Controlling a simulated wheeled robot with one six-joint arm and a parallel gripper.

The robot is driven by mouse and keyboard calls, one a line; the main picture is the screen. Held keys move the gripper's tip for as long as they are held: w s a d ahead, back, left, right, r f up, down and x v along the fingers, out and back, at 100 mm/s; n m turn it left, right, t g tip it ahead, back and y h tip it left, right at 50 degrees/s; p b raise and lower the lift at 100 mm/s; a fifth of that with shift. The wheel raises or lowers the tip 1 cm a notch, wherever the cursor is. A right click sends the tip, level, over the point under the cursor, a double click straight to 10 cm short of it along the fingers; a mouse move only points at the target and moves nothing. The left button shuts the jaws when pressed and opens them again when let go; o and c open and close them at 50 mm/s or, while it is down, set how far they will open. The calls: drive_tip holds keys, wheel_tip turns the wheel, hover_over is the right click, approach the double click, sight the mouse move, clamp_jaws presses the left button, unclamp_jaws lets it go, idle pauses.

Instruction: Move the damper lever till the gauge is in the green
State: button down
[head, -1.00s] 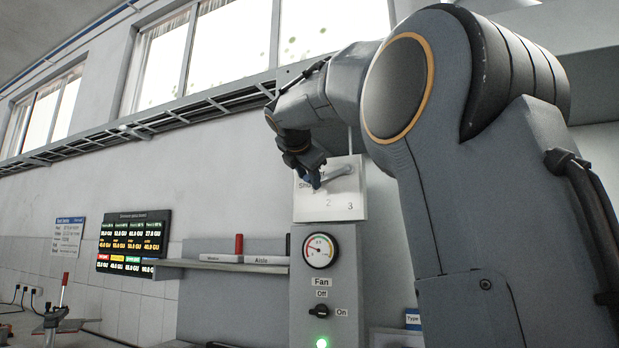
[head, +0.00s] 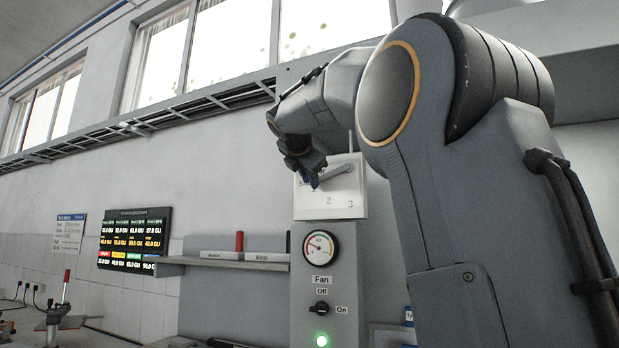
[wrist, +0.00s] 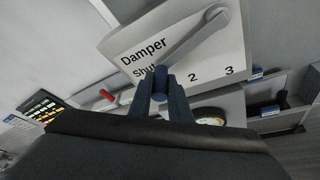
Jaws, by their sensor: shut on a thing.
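The damper lever (wrist: 190,43) is a grey bar on a white plate (wrist: 130,50) marked "Damper", "Shut", 2 and 3. It slants from its pivot at upper right down to its handle at lower left, near "Shut". My gripper (wrist: 160,88) is shut on the lever's blue handle (wrist: 161,76). In the head view my gripper (head: 311,178) is at the plate's left side and the lever (head: 336,175) shows beside it. The round gauge (head: 321,247) is below the plate; its needle lies on the left side, but its exact reading is too small to tell.
Below the gauge are the fan switch (head: 319,308) and a lit green lamp (head: 322,340). A shelf (head: 220,263) with a red marker (head: 239,241) stands to the left. A cable tray (head: 150,122) runs along the wall above. The wall around the plate's left is clear.

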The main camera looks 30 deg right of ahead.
drive_tip(key=shift+s+d+f+n+g+h+p, duration=0.2)
drive_tip(key=shift+f+n+p, duration=0.25)
drive_tip(key=shift+p, duration=0.3)
drive_tip(key=shift+s+d+f+n+g+p, duration=0.15)
drive_tip(key=shift+f+n+g+p, duration=0.25)
drive_tip(key=shift+p, duration=0.35)
drive_tip(key=shift+s+d+f+n+g+h+p, duration=0.1)
drive_tip(key=shift+s+f+n+g+p, duration=0.1)
drive_tip(key=shift+f+n+p, duration=0.4)
drive_tip(key=shift+m, duration=0.25)
drive_tip(key=c, duration=1.6)
unclamp_jaws()
drive_tip(key=shift+r, duration=0.1)
drive_tip(key=shift+c, duration=0.2)
drive_tip(key=b+v, duration=0.1)
drive_tip(key=v, duration=0.7)
drive_tip(key=shift+b, duration=0.35)
